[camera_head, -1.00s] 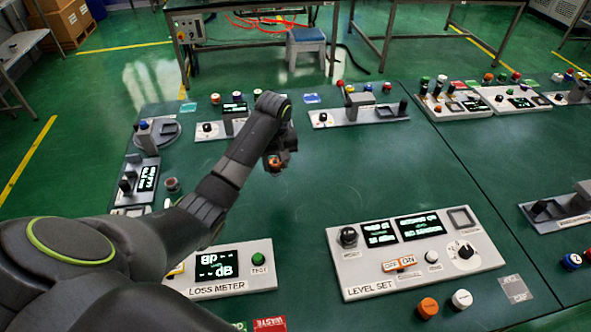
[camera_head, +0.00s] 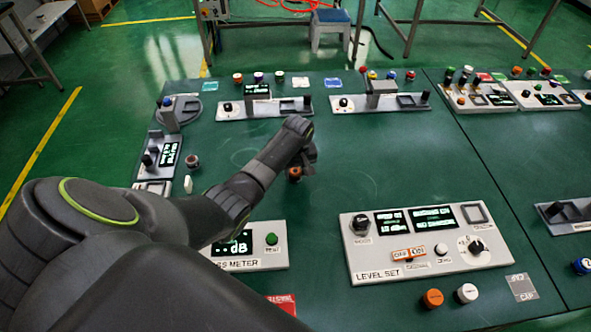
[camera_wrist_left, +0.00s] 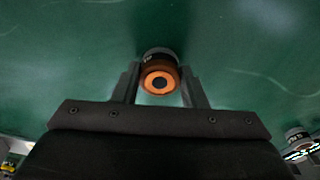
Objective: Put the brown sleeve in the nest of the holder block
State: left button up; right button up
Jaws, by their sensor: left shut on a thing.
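My left gripper (camera_head: 302,172) reaches over the open middle of the green table. It is shut on the brown sleeve (camera_head: 295,173), which shows as a small brown and orange piece below the fingers. In the left wrist view the sleeve (camera_wrist_left: 160,80) sits between the two fingertips, its orange ring end with a dark centre facing the camera. A grey, labelled part shows just beyond it; I cannot tell whether it belongs to the sleeve. Grey blocks with dark square recesses stand at the back (camera_head: 378,95); I cannot tell which is the holder block. My right gripper is not in view.
The level set panel (camera_head: 360,262) lies front right, with orange (camera_head: 432,298) and white (camera_head: 467,293) caps before it. The loss meter (camera_head: 271,254) is partly behind my arm. A small brownish cylinder (camera_head: 192,161) stands at left. The table middle is clear.

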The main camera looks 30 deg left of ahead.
pick_arm(q)
jog(key=shift+f, duration=0.15)
jog(key=o, duration=1.1)
